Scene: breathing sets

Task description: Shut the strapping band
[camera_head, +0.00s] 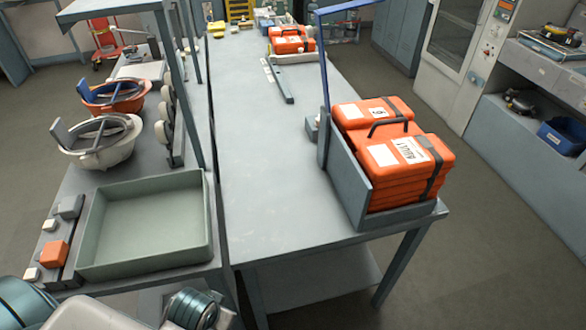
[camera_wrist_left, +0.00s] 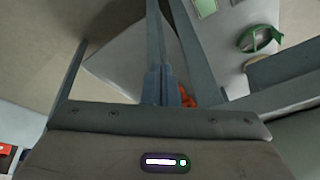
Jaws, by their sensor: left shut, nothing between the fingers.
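The strapping band appears to be the blue bent bar (camera_head: 324,65) in the head view. It stands upright from the left wall of a grey cradle (camera_head: 348,180), its top part reaching right, clear above the cases. Orange breathing sets (camera_head: 405,168) with dark handles and white labels lie stacked in the cradle. My left gripper (camera_wrist_left: 162,85) shows in its wrist view, shut and empty, apart from the band. In the head view only parts of my arm show at the bottom left, and its fingertips are out of sight. My right gripper is in neither view.
A grey-green tray (camera_head: 205,232) lies on the left bench near two helmets (camera_head: 100,140) (camera_head: 113,95). Grey shelf posts (camera_head: 182,80) rise between the left bench and the main table (camera_head: 262,150). The table's middle is mostly clear. More orange cases (camera_head: 290,42) stand at its far end.

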